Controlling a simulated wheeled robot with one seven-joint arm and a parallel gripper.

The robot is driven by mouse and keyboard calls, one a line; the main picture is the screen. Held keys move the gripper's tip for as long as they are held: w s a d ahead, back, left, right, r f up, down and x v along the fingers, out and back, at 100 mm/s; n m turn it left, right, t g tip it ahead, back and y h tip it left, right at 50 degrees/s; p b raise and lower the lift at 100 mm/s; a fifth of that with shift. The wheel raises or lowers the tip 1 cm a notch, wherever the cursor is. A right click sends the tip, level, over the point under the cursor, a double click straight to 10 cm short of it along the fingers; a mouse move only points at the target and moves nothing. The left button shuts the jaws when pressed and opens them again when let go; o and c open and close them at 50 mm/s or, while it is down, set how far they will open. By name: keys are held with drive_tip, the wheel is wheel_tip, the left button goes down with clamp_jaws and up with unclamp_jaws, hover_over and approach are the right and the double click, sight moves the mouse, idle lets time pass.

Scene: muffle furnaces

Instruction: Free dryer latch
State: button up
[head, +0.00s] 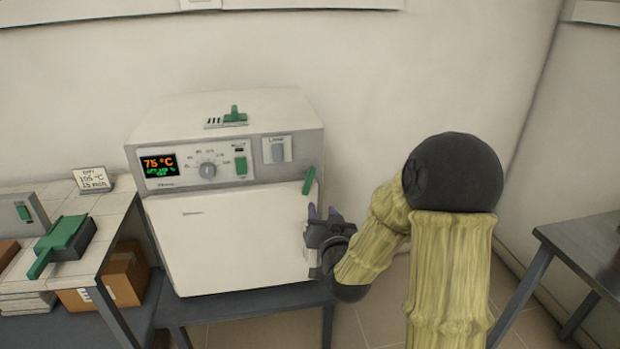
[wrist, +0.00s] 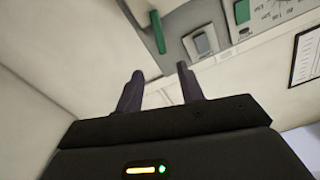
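The dryer (head: 235,230) is a white box with a grey control panel and a closed-looking front door. Its display reads 75 °C in orange. A green latch handle (head: 309,180) sits at the door's upper right corner, tilted slightly. It also shows in the wrist view as a green bar (wrist: 157,32). My gripper (head: 322,211) is at the door's right edge, just below the latch. In the wrist view my two dark fingers (wrist: 157,85) stand apart with nothing between them. The latch is beyond the fingertips, apart from them.
A grey rocker switch (head: 278,150) and a green switch (head: 241,166) are on the panel. A tiled bench (head: 105,215) at left holds a green-handled device (head: 66,238) and a sign card (head: 92,180). A metal table (head: 590,240) stands at right.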

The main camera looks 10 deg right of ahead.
sight(311, 179)
drive_tip(key=w+p, duration=0.3)
drive_tip(key=w, duration=1.3)
drive_tip(key=shift+w, duration=0.3)
clamp_jaws()
